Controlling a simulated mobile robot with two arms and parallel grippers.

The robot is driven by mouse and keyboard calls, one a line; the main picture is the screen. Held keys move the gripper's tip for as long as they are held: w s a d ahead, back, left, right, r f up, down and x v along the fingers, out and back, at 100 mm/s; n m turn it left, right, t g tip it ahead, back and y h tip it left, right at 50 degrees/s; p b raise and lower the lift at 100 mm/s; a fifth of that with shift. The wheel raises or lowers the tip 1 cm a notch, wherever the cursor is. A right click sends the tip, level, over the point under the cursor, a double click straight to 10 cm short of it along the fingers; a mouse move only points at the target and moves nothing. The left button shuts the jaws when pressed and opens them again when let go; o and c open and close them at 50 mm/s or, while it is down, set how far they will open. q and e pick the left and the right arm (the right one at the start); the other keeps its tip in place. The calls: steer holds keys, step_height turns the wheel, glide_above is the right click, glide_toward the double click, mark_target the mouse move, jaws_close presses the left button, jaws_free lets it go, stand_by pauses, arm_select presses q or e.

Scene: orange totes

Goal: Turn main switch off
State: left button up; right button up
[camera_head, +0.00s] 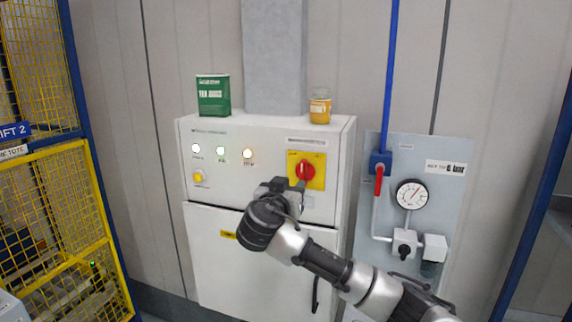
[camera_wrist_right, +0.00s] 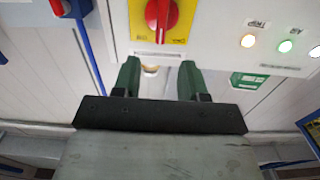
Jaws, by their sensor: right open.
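The main switch is a red rotary knob (camera_head: 306,171) on a yellow square plate (camera_head: 317,160), on the upper right of the white cabinet front. Its handle looks about vertical in the head view. In the right wrist view the red knob (camera_wrist_right: 161,14) and yellow plate (camera_wrist_right: 183,22) are at the top, cut by the frame edge. My right gripper (camera_head: 285,183) is just left of and below the knob in the head view. In the right wrist view its two green fingers (camera_wrist_right: 160,80) are apart, with nothing between them and the knob beyond their tips. My left gripper is out of view.
A green tin (camera_head: 213,96) and a yellow-labelled jar (camera_head: 320,107) stand on top. A gauge panel (camera_head: 411,193) with a red lever (camera_head: 379,180) is at right; yellow fencing (camera_head: 60,190) is at left.

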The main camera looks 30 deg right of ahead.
mark_target(302, 172)
steer(key=p+x, duration=0.5)
steer(key=x, duration=0.4)
steer(key=shift+w+d, duration=0.15)
steer(key=shift+w+d+f, duration=0.1)
steer(key=shift+w+d, duration=0.1)
steer(key=shift+w, duration=0.15)
